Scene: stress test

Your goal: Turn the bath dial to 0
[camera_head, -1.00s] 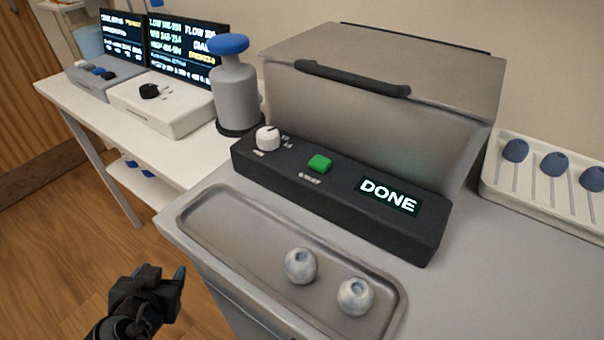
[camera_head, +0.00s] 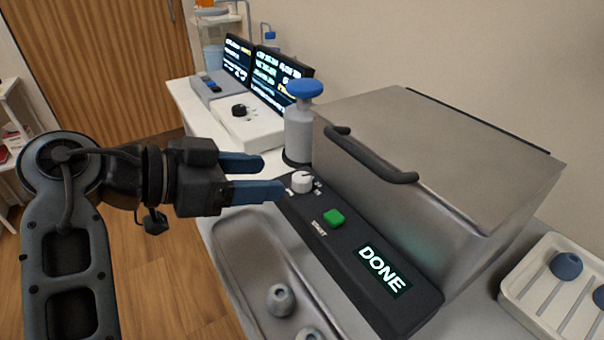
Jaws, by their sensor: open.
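The bath dial (camera_head: 302,182) is a white knob at the left end of the bath's black control panel (camera_head: 350,246), with small marks around it that are too small to read. On the same panel are a green START button (camera_head: 334,217) and a display (camera_head: 384,269) reading DONE. My gripper (camera_head: 272,177) is open and empty, its two blue fingers pointing right toward the dial. The fingertips are just left of the dial, and I see no contact. The metal bath (camera_head: 440,165) behind the panel has its lid shut, with a black handle.
A metal tray (camera_head: 250,250) with two pale round pieces lies in front of the panel. A white rack (camera_head: 545,310) is at right. Screens and another dial unit (camera_head: 245,122) stand farther back.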

